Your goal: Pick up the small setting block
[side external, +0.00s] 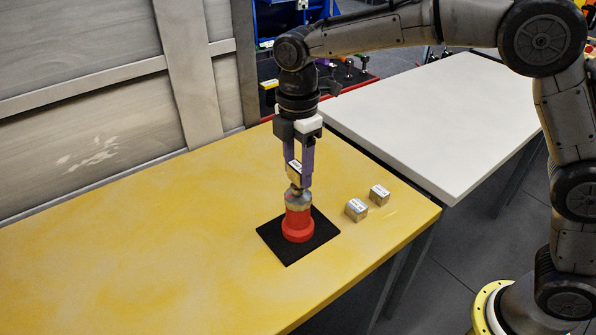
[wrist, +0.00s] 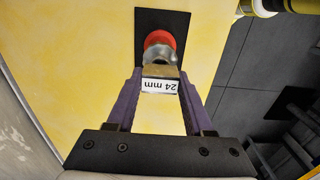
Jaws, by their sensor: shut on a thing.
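My gripper (side external: 298,176) is shut on a setting block (side external: 293,169) above the black mat. In the wrist view the block (wrist: 160,74) sits between the purple fingertips, and its white label reads "24 mm". A grey metal part (side external: 299,197) stands in a red round holder (side external: 298,226) directly below the held block. I cannot tell whether the block touches the grey part. Two other setting blocks lie on the yellow table to the right: a nearer one (side external: 356,210) and a slightly smaller-looking farther one (side external: 379,195). Their labels are too small to read.
The black mat (side external: 272,236) lies under the red holder on the yellow table (side external: 130,255). The table's left side is clear. An empty white table (side external: 430,115) stands behind to the right. A grey wall panel (side external: 90,110) borders the back left.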

